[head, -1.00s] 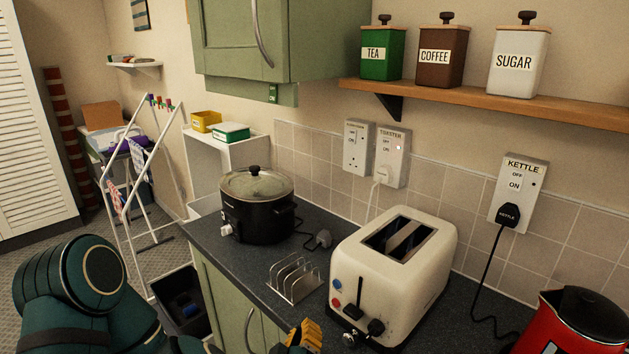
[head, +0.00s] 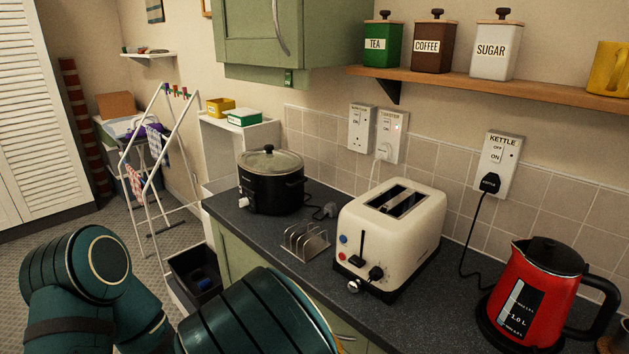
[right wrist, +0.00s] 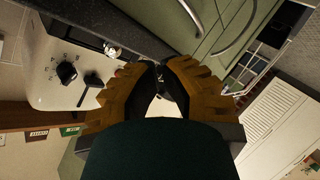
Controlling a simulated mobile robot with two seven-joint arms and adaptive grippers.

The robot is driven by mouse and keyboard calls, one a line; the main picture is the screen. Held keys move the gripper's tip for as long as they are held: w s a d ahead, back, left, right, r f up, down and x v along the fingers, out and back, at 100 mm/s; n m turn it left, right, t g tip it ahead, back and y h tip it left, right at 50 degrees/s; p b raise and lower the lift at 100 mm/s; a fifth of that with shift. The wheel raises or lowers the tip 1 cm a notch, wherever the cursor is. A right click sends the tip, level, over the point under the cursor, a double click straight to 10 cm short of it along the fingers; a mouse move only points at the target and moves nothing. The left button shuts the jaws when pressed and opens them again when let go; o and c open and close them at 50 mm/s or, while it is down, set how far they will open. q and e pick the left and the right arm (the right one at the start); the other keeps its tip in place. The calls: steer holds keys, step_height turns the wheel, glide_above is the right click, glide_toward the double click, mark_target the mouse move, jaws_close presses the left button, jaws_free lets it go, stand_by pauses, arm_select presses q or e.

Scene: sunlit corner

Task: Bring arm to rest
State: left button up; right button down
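My right gripper (right wrist: 160,68) shows in the right wrist view with its orange-brown fingers drawn in and the dark tips meeting. I see no object held between them. It is in front of the counter edge, near the front of the cream toaster (head: 390,240), whose knobs show on the left of the wrist view (right wrist: 65,60). In the head view, teal links of mine fill the lower left and bottom centre, and the right gripper's fingers are mostly hidden. My left gripper is not in view.
The dark counter (head: 420,315) holds a black slow cooker (head: 272,185), a metal toast rack (head: 304,242) and a red kettle (head: 530,290). Green cupboard doors (head: 232,257) are below. A drying rack (head: 165,180) stands on the open floor at left, beside a dark bin (head: 192,275).

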steer(key=s+d+f+m+g+y, duration=0.1)
steer(key=s+d+f+m+g, duration=0.15)
steer(key=f, duration=0.35)
steer(key=s+d+f+m+g+y, duration=0.1)
steer(key=s+d+f+m+g, duration=0.1)
steer(key=s+d+f+g, duration=0.3)
steer(key=s+f+m+g+y, duration=0.3)
steer(key=s+m+g+y, duration=0.1)
steer(key=s, duration=0.5)
steer(key=shift+s+f+g, duration=0.2)
steer(key=shift+s+g, duration=0.1)
steer(key=shift+g, duration=0.15)
